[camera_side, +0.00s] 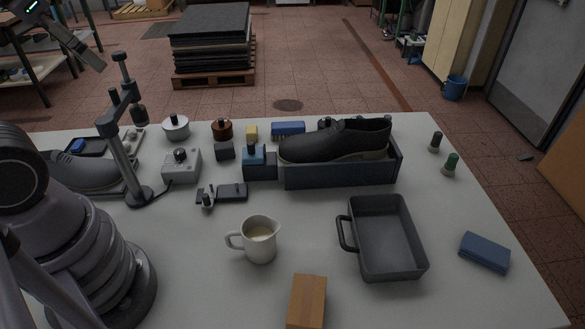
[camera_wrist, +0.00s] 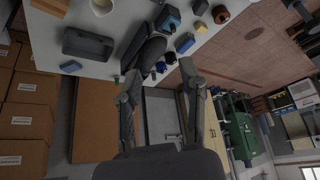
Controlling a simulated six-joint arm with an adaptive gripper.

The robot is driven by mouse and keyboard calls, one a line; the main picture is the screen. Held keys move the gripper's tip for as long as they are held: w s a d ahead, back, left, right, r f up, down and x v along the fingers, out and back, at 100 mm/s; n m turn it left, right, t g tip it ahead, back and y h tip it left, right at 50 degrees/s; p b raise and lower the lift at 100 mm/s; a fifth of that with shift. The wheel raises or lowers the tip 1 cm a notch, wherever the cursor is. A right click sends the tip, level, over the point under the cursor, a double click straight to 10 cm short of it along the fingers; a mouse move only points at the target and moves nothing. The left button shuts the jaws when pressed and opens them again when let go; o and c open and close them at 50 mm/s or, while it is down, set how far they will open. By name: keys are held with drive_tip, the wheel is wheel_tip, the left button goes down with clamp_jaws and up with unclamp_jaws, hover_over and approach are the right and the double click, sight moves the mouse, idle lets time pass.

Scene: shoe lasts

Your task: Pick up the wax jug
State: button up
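The wax jug (camera_side: 259,240) is a cream-white jug with pale contents. It stands upright on the table, its handle to the left and its spout to the right. In the wrist view the jug (camera_wrist: 102,6) is cut off by the top edge, left of the fingers and far from them. My gripper (camera_wrist: 160,74) has its two fingers spread apart, with nothing held between them. It is well away from the jug.
A grey handled tray (camera_side: 386,240) lies right of the jug. A clamp stand (camera_side: 126,150) and a small black tool (camera_side: 222,194) are to the left and behind. A dark shoe (camera_side: 335,140) sits in a blue-grey tray (camera_side: 340,176) behind.

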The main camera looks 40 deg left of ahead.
drive_tip(key=shift+o, duration=0.3)
drive_tip(key=m+g, duration=0.4)
drive_tip(key=m, duration=0.1)
hover_over(227, 239)
drive_tip(key=w+a, duration=0.3)
drive_tip(key=w, duration=0.1)
wheel_tip(227, 239, down, 22)
drive_tip(key=shift+m+g, duration=0.8)
drive_tip(key=shift+m, duration=0.1)
drive_tip(key=s+d+f, duration=0.1)
drive_tip(key=f, duration=0.2)
drive_tip(key=s+f, duration=0.1)
drive_tip(key=f, duration=0.3)
drive_tip(key=s+d+f, duration=0.1)
drive_tip(key=f, duration=0.3)
drive_tip(key=shift+s+d, duration=0.3)
wheel_tip(227, 239, down, 7)
drive_tip(key=shift+f, duration=0.15)
drive_tip(key=shift+c, duration=0.2)
clamp_jaws()
